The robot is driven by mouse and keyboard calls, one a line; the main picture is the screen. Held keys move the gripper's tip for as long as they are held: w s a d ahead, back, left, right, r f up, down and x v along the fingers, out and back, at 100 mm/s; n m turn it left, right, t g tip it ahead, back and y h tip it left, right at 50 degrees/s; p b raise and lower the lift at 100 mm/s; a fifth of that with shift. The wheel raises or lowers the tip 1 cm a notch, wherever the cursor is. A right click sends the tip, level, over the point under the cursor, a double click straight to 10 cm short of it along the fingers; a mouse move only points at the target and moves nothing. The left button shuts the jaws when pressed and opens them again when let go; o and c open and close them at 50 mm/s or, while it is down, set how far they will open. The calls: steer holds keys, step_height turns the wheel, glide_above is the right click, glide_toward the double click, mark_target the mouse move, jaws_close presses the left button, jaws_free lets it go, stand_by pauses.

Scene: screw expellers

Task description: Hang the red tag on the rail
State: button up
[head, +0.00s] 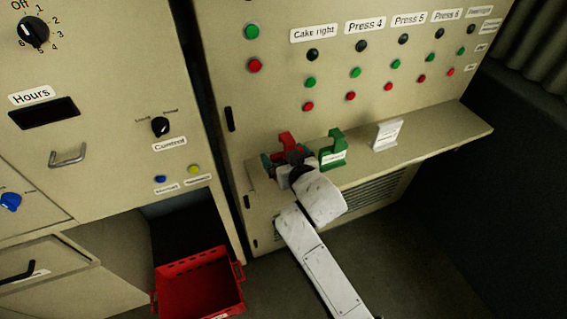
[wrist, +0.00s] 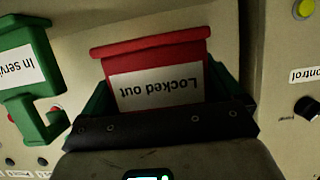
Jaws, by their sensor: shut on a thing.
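The red tag (head: 286,139) rises above my gripper (head: 288,160) at the left end of the ledge in the head view. In the wrist view the red tag (wrist: 152,48) shows a white "Locked out" label, upside down in the picture. My gripper (wrist: 160,95) is shut on it, with a dark green finger at each side. The tag's hook end is hidden by the gripper in the wrist view. I cannot tell whether the tag touches the ledge. I cannot make out a rail in either view.
A green hooked tag (head: 333,148), labelled "In service", stands close right of my gripper on the ledge (head: 440,135). A white card (head: 387,134) stands further right. A red crate (head: 198,285) is below left. The panel with buttons (head: 335,75) rises behind.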

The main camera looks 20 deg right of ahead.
steer(key=shift+w+f, duration=0.25)
steer(key=shift+f, duration=1.6)
steer(key=shift+f, duration=0.1)
steer(key=o, duration=0.8)
steer(key=shift+r+p, duration=0.2)
steer(key=shift+p, duration=0.1)
steer(key=v, duration=1.2)
steer(key=shift+f, duration=0.15)
